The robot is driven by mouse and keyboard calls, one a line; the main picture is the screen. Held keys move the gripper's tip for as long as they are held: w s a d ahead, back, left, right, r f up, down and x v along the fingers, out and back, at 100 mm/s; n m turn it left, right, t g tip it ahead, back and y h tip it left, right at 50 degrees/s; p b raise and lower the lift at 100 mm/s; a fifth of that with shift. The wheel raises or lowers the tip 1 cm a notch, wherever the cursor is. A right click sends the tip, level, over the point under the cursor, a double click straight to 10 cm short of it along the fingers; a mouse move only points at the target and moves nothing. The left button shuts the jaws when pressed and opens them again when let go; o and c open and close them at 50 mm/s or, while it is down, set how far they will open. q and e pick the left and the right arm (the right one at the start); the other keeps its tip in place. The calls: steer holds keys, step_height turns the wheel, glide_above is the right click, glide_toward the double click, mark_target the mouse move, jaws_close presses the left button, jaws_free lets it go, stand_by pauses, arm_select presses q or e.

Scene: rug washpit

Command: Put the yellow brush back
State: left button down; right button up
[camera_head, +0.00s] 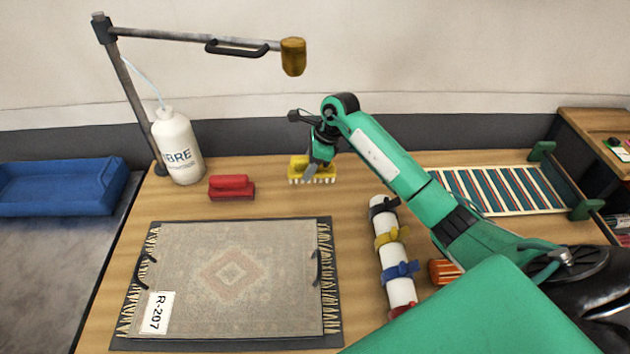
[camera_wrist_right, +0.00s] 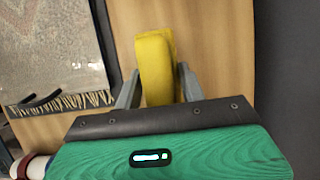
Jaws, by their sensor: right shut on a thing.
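The yellow brush (camera_head: 299,169) with pale bristles is at the back middle of the wooden table, right of a red brush (camera_head: 231,187). My right gripper (camera_head: 318,165) is shut on the yellow brush from above, bristles facing down. I cannot tell whether the bristles touch the table. In the right wrist view the yellow brush (camera_wrist_right: 155,62) sits between the two grey fingers of my right gripper (camera_wrist_right: 158,85). My left gripper is not in view.
A white bottle (camera_head: 178,147) and a lamp-like arm stand (camera_head: 130,85) are at the back left. A patterned rug (camera_head: 270,240) lies on a dark board in front. A white roll with coloured straps (camera_head: 387,235) lies right of it. A striped rack (camera_head: 500,190) is at right.

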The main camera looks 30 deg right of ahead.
steer(key=shift+f, duration=0.95)
step_height(320, 180, down, 4)
steer(key=shift+r+p, duration=0.1)
steer(key=shift+p, duration=0.65)
steer(key=shift+f+b, duration=0.25)
steer(key=shift+b, duration=0.05)
steer(key=o, duration=1.1)
steer(key=shift+r, duration=0.1)
